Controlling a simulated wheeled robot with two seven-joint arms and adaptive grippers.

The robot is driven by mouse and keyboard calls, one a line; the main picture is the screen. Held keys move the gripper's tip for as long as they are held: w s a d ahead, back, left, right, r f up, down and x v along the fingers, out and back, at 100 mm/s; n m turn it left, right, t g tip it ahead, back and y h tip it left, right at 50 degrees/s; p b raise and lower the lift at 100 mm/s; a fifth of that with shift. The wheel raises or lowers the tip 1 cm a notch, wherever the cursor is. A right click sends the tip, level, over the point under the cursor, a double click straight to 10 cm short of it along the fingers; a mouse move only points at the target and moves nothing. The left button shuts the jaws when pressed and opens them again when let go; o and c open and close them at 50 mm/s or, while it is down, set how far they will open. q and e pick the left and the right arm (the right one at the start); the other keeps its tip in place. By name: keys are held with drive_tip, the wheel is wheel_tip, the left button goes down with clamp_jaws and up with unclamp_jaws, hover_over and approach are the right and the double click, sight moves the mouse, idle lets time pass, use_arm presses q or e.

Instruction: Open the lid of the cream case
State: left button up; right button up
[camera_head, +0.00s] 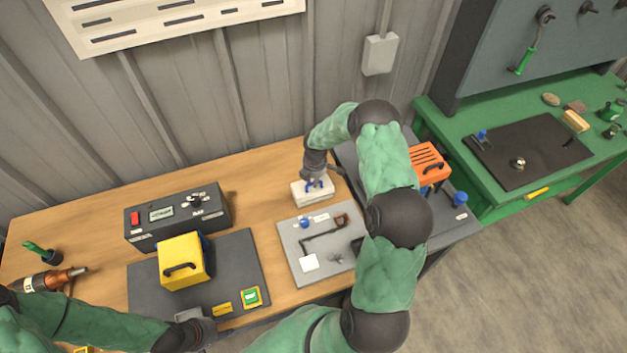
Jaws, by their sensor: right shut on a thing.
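The cream case (312,195) is a small pale box at the back of the wooden bench, right of the middle. My left gripper (193,318) is at the bench's front edge, left of the middle, apart from the case. Its fingers are too hidden to tell whether they are open.
A grey board (290,250) with small parts lies in front of the case. A yellow box (183,262) stands on a dark mat (240,262), with a black control box (180,228) behind. An orange case (428,163) stands right of my right arm. Bare wood (262,185) lies left of the case.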

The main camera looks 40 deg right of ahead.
drive_tip(key=shift+w+d+r, duration=0.2)
drive_tip(key=shift+w+r, duration=0.3)
drive_tip(key=shift+r, duration=0.05)
drive_tip(key=shift+w+r, duration=0.1)
drive_tip(key=shift+w+d+r, duration=0.2)
drive_tip(key=shift+w+r, duration=0.15)
drive_tip(key=shift+w, duration=0.2)
drive_tip(key=shift+w+d+r, duration=0.2)
drive_tip(key=shift+w+r, duration=0.05)
drive_tip(key=shift+w, duration=0.4)
drive_tip(key=shift+w+d+r+b, duration=0.1)
drive_tip(key=shift+w+d+b, duration=0.1)
drive_tip(key=shift+w+b, duration=0.5)
drive_tip(key=shift+w, duration=0.15)
